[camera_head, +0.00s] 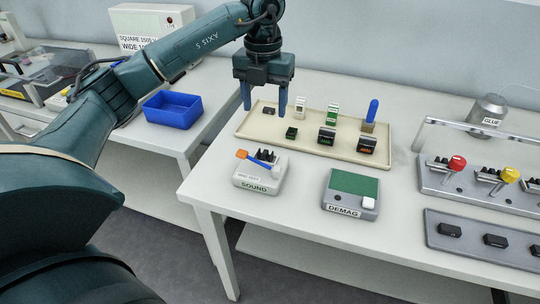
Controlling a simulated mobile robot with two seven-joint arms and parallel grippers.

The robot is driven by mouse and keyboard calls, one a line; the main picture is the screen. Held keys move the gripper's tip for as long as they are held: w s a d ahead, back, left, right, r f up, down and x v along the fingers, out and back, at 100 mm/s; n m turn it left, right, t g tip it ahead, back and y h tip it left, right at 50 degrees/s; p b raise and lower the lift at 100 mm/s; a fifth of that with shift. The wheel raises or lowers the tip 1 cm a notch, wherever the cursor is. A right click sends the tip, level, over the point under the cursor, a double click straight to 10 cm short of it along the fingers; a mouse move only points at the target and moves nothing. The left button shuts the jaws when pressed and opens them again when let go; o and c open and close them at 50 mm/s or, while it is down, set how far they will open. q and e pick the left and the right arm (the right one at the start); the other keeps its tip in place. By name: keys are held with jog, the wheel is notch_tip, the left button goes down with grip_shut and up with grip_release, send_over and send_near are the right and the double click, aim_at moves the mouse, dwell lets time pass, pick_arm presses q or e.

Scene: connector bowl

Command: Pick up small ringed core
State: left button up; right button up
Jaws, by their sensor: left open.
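My left gripper (264,98) points down above the left back part of a beige tray (252,131). Its two blue fingers are apart with nothing between them. A small flat dark piece (268,111) lies in the tray just below and between the fingers in the picture. Other small parts in the tray are a low dark block (291,133), a white piece (300,107), a green and white piece (332,115), a black block with a green mark (326,136) and one with a red mark (367,144). I cannot tell which is the small ringed core. My right gripper is out of view.
A blue-handled tool (371,113) stands upright in the tray. In front are the SOUND device (258,178) and the DEMAG device (346,208). A blue bin (172,112) is on the left table. A glue can (487,112) and clamp fixture (452,180) are right.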

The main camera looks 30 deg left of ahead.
pick_arm(q)
send_over(266, 151)
notch_tip(266, 151, down, 8)
jog(key=shift+s+a+r, duration=0.1)
jog(key=shift+a+r, duration=0.05)
jog(key=shift+r, duration=0.1)
notch_tip(266, 151, down, 5)
jog(key=shift+r+p, duration=0.1)
jog(key=shift+p, duration=0.65)
jog(key=shift+f, duration=0.3)
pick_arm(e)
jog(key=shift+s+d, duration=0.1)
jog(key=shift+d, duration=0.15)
pick_arm(q)
jog(key=shift+c, duration=0.3)
jog(key=c, duration=1)
